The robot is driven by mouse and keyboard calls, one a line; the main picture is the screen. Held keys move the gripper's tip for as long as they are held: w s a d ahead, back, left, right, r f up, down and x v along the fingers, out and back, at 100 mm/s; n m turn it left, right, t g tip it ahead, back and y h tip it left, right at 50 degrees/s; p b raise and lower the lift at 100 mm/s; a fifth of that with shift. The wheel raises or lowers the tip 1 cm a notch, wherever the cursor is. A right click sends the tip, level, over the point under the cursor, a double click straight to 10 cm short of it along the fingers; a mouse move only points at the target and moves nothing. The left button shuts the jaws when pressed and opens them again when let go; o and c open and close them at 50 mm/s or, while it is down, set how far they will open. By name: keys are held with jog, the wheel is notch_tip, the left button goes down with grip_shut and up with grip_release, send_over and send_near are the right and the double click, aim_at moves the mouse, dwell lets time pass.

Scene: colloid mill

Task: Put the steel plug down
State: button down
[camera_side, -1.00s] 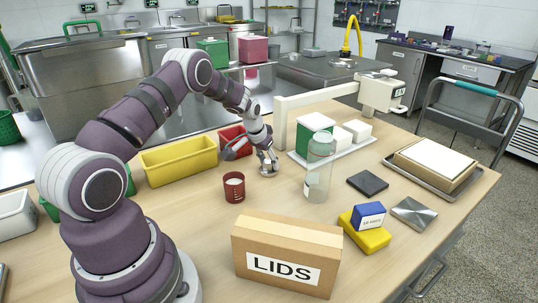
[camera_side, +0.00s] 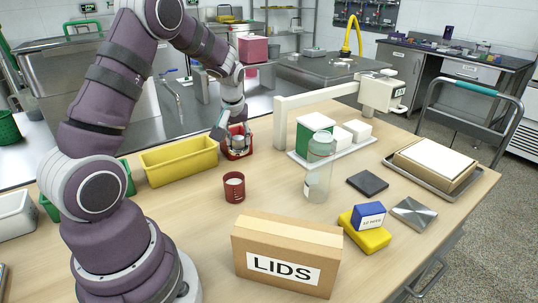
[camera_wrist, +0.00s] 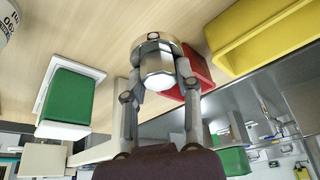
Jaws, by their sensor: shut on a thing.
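The steel plug (camera_wrist: 157,66) is a shiny cylinder with a wider round flange. My gripper (camera_wrist: 168,88) is shut on it, with a finger on each side. In the side view the plug (camera_side: 238,143) shows at the front of the small red bin (camera_side: 250,144), under my gripper (camera_side: 236,131). The red bin also shows in the wrist view (camera_wrist: 197,67), just behind and to the right of the plug. I cannot tell whether the plug is inside the bin or above it, or whether it touches anything.
A yellow bin (camera_side: 180,160) stands left of the red bin, and a dark red cup (camera_side: 234,187) stands in front. A clear bottle (camera_side: 319,168), a white tray with a green box (camera_side: 310,131) and a LIDS carton (camera_side: 287,252) stand to the right. Bare table lies between them.

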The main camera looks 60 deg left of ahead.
jog(key=s+n+g, duration=0.3)
jog(key=s+n, duration=0.4)
jog(key=s, duration=0.1)
jog(key=n+g, duration=0.3)
jog(key=n, duration=0.5)
send_over(166, 209)
jog(key=w+d, duration=0.1)
jog(key=shift+h, duration=0.4)
notch_tip(166, 209, down, 8)
jog(key=shift+s+r, duration=0.1)
jog(key=shift+r, duration=0.05)
jog(key=shift+f, duration=0.35)
jog(key=shift+f, duration=0.15)
jog(key=c, duration=0.8)
grip_release()
